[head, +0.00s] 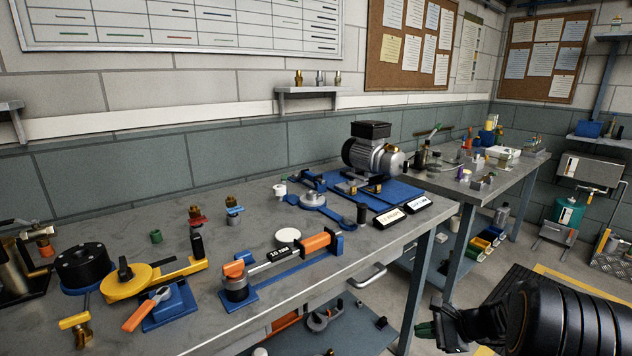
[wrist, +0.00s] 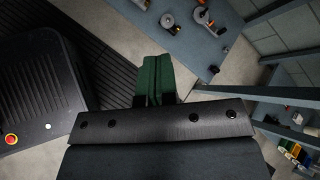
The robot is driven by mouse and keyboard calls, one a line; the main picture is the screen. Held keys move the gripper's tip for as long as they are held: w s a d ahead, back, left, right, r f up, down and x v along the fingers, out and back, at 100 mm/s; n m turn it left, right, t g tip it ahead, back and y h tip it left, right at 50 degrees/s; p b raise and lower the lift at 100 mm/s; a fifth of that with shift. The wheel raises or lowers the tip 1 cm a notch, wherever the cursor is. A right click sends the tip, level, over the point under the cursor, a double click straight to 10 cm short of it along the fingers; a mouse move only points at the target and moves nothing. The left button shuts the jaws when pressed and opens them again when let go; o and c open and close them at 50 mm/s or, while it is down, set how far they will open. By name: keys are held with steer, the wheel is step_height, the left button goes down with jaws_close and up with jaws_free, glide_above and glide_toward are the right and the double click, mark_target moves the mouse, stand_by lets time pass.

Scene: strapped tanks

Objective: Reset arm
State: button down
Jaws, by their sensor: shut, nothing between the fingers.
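My gripper (head: 426,329) is at the lower right of the head view, beside the front edge of the workbench (head: 262,205) and apart from it. Its green fingers (wrist: 154,78) are shut together in the wrist view, with nothing between them. My dark arm fills the lower right corner of the head view. The gripper is over open floor, and the wrist view looks down past it to the floor and the bench's lower shelf.
The bench holds a yellow round fixture (head: 125,281), an orange-handled blue tool (head: 318,242) and a motor pump (head: 372,150) on a blue plate. A second bench (head: 462,183) stands behind. A teal tank (head: 567,216) is at the far right. Grey floor (head: 396,290) shows between bench and arm.

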steer(key=s+a+r+n+h+p, duration=0.3)
steer(key=s+r+n+p, duration=0.2)
steer(key=r, duration=0.4)
steer(key=s+a+r+n+g+h+p, duration=0.1)
steer(key=s+a+r+n+h+p, duration=0.2)
steer(key=s+r+n+p, duration=0.3)
steer(key=s+a+r+n+h+p, duration=0.3)
steer(key=s+a+r+n+p, duration=0.2)
steer(key=r, duration=0.8)
steer(key=shift+s+r+n+g+p, duration=0.35)
steer(key=shift+n+p, duration=0.45)
steer(key=shift+n, duration=0.3)
